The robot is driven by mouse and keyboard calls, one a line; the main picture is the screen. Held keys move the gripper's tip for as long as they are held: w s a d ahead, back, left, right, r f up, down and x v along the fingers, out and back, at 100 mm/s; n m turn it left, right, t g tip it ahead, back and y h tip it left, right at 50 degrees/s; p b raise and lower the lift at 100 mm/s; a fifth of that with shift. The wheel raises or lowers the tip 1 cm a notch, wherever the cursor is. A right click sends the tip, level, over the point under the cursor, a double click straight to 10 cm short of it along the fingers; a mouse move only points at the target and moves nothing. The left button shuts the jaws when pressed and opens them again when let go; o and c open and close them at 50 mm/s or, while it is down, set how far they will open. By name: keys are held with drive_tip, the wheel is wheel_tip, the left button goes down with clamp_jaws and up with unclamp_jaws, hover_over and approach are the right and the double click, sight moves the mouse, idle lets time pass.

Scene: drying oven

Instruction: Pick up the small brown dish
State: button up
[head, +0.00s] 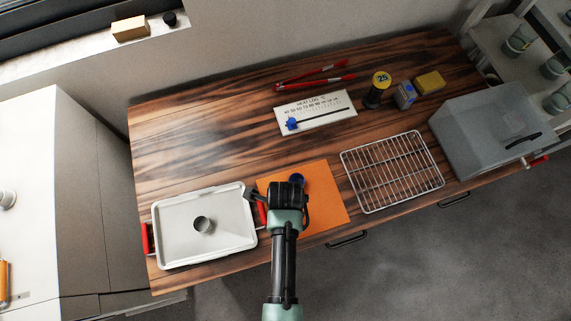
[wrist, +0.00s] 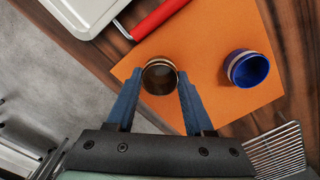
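The small brown dish (wrist: 159,78) is round, dark brown inside with a lighter rim. It stands on the orange mat (wrist: 205,95) in the wrist view. In the head view I cannot see it; my arm covers that part of the mat (head: 330,200). My gripper (wrist: 160,72) is open, with one blue finger on each side of the dish. I cannot tell whether the fingers touch it. A blue dish (wrist: 247,68) stands on the mat to the right, apart from the fingers; it also shows in the head view (head: 297,179).
A white tray (head: 170,235) with red handles and a small grey cup (head: 203,225) is left of the mat. A wire rack (head: 392,170) is to the right. Red tongs (head: 315,78), a heat log card (head: 318,110) and a grey box (head: 485,130) lie farther off.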

clamp_jaws()
drive_tip(key=shift+r, duration=0.1)
